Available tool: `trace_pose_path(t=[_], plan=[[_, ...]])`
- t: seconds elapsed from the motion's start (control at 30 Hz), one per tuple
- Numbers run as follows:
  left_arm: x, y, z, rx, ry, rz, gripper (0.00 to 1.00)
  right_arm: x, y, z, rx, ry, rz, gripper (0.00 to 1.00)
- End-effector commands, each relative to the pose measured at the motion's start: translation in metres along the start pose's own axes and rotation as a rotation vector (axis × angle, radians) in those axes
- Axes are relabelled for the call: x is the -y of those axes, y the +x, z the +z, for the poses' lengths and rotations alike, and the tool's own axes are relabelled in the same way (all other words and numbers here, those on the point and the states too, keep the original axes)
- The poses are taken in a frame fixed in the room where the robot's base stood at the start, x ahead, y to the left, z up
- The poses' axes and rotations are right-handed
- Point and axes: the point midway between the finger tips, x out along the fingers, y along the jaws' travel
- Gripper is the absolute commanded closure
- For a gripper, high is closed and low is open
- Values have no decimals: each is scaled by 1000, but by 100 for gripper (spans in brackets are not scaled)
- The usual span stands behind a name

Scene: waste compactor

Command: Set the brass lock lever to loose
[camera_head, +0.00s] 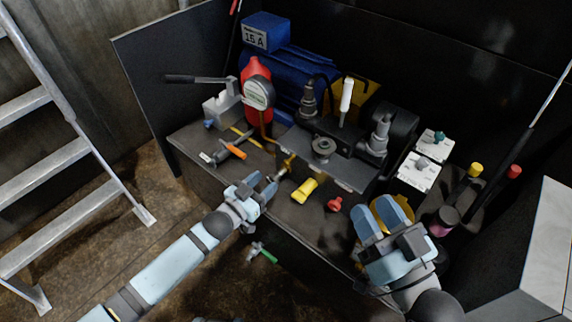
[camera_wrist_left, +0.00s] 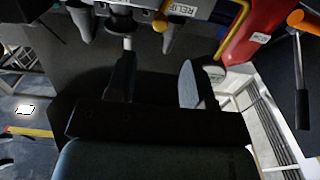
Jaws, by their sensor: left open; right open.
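A small brass-coloured lever (camera_head: 289,160) shows at the front left of the dark machine block (camera_head: 330,165) on the bench. In the left wrist view a small brass piece (camera_wrist_left: 160,22) shows beside a "RELIE…" label; I cannot tell whether it is the same part. My left gripper (camera_head: 262,183) is open, just in front of the lever, its fingertips close to it. A metal rod (camera_wrist_left: 128,43) lies in line with one finger in the wrist view; contact cannot be told. My right gripper (camera_head: 378,213) is open and empty over the bench's right front.
White switch boxes (camera_head: 418,172) are at right; a ladder (camera_head: 60,165) is far left.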

Motion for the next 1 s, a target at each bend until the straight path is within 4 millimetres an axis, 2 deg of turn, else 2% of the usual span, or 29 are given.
trace_pose_path(t=[0.03, 0.2, 0.43, 0.6, 0.9, 1.0], plan=[[0, 13, 2, -3, 1, 0, 52, -1, -1, 7, 6, 2, -3, 57], [0, 50, 2, -2, 1, 0, 52, -3, -2, 22, 57, 6, -7, 57], [0, 86, 2, -1, 0, 0, 52, -6, -3, 39, 117, 10, -11, 57], [0, 97, 1, 1, -1, 0, 52, -6, -4, 44, 139, 11, -13, 57], [0, 99, 1, 1, -1, 0, 52, -6, -4, 44, 143, 11, -13, 57], [0, 98, 1, 1, -1, 0, 75, -6, -3, 44, 142, 11, -13, 57]])
